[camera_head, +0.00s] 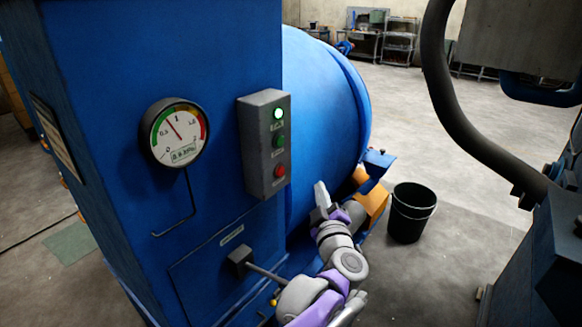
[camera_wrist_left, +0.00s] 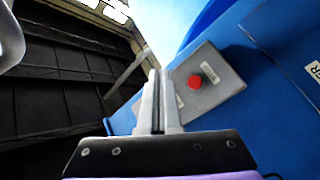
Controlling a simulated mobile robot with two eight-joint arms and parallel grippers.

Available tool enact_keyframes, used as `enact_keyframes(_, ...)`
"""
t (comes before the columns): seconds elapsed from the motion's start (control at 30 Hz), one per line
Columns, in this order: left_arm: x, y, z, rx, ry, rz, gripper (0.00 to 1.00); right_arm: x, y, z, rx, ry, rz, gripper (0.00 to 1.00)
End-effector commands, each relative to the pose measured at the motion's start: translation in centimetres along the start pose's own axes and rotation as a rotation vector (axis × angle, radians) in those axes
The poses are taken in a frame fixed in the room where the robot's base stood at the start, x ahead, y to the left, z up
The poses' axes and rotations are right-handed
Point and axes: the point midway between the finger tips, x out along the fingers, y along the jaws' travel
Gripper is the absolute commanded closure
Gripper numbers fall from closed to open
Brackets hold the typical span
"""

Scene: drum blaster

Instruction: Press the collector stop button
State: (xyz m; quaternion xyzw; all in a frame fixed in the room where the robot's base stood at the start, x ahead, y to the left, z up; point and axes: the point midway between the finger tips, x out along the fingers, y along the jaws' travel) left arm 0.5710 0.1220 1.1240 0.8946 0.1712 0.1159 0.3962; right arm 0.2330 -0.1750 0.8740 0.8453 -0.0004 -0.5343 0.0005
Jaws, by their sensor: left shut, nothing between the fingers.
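A grey control box (camera_head: 265,145) is fixed to the blue cabinet. It has a lit green lamp (camera_head: 278,113) on top, a green button (camera_head: 278,140) below it and a red button (camera_head: 279,171) at the bottom. In the left wrist view the red button (camera_wrist_left: 195,82) is to the right of the fingertips, with a small label beside it. My left gripper (camera_head: 321,193) is to the right of the box and apart from the red button in the head view. It is shut and empty, and its fingers also show in the left wrist view (camera_wrist_left: 157,75). My right gripper is not in view.
A round pressure gauge (camera_head: 176,132) sits left of the box. A grey lever (camera_head: 241,258) sticks out lower on the cabinet. A black bucket (camera_head: 411,213) stands on the floor at the right. A thick dark hose (camera_head: 447,95) curves past the right side.

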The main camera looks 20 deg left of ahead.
Motion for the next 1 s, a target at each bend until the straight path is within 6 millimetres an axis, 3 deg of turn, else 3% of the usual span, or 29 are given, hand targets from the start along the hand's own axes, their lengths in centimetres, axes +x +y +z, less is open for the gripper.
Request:
enact_keyframes(0.53, 0.4, -0.5, -0.2, -0.005, 0.010, -0.013, 1.00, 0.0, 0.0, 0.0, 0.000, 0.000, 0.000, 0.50)
enact_keyframes(1.0, 4.6, -3.6, -3.4, -0.004, 0.011, -0.013, 1.00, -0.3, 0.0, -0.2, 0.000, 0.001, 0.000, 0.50)
